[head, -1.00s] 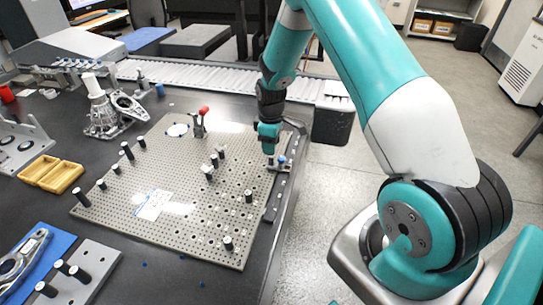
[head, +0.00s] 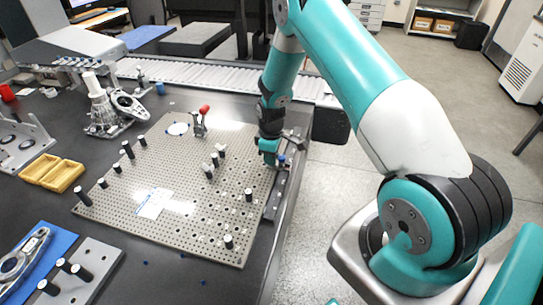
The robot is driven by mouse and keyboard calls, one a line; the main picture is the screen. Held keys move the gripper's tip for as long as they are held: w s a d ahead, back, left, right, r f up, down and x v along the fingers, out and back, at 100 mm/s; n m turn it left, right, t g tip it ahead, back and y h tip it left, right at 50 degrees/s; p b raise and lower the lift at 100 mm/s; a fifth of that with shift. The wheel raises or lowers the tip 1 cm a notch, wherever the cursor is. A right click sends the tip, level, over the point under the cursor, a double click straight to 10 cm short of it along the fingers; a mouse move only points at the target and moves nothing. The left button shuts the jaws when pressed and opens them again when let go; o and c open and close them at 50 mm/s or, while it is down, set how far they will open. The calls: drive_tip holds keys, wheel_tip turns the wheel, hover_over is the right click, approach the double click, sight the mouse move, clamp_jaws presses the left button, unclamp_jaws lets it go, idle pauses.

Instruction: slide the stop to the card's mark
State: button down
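The stop (head: 281,159), with a small blue knob on top, sits on the dark rail (head: 274,205) along the right side of the perforated plate. My gripper (head: 270,158) is low at the stop, just left of the blue knob. The fingers are too small and partly hidden, so I cannot tell whether they are open, shut or touching the stop. A white card (head: 154,203) with blue print lies on the plate; its mark is too small to read.
The perforated plate (head: 125,218) carries several dark pins with light tops and a red-handled clamp (head: 200,120). Yellow bins (head: 52,173) and a metal casting (head: 105,108) stand to the left. The table's right edge runs close beside the rail.

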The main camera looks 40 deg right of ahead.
drive_tip(key=shift+s+a, duration=0.15)
drive_tip(key=shift+s, duration=0.1)
drive_tip(key=shift+a, duration=0.2)
drive_tip(key=c, duration=1)
unclamp_jaws()
drive_tip(key=shift+c, duration=0.2)
wheel_tip(320, 180, up, 18)
drive_tip(key=b, duration=0.1)
drive_tip(key=shift+f, duration=0.25)
